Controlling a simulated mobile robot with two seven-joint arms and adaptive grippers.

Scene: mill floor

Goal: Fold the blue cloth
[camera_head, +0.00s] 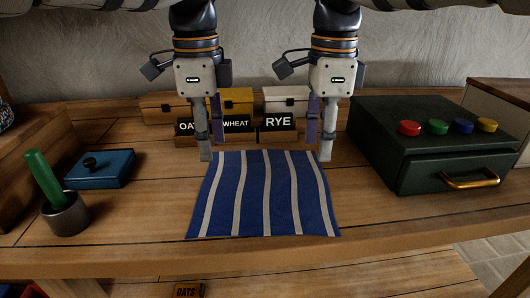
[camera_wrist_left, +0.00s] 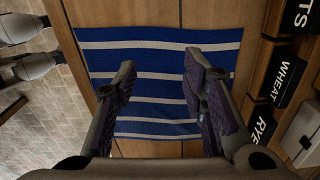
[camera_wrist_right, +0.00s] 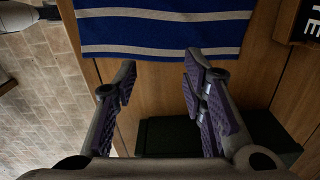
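The blue cloth (camera_head: 266,200) with pale stripes lies flat and spread out near the front of the wooden table. My left gripper (camera_head: 207,135) is at the cloth's far left corner, pointing down. In the left wrist view its fingers (camera_wrist_left: 157,85) are apart with nothing between them, and the cloth (camera_wrist_left: 160,65) lies below. My right gripper (camera_head: 322,135) is at the cloth's far right corner. In the right wrist view its fingers (camera_wrist_right: 160,80) are apart and empty, and the cloth's edge (camera_wrist_right: 165,30) lies ahead of them. Whether either finger touches the cloth cannot be told.
A dark green box (camera_head: 420,150) with coloured knobs and a brass handle stands at right. A blue lidded box (camera_head: 101,170) and a grey cup (camera_head: 66,214) holding a green rod stand at left. Boxes labelled WHEAT (camera_head: 237,121) and RYE (camera_head: 278,121) stand behind the grippers.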

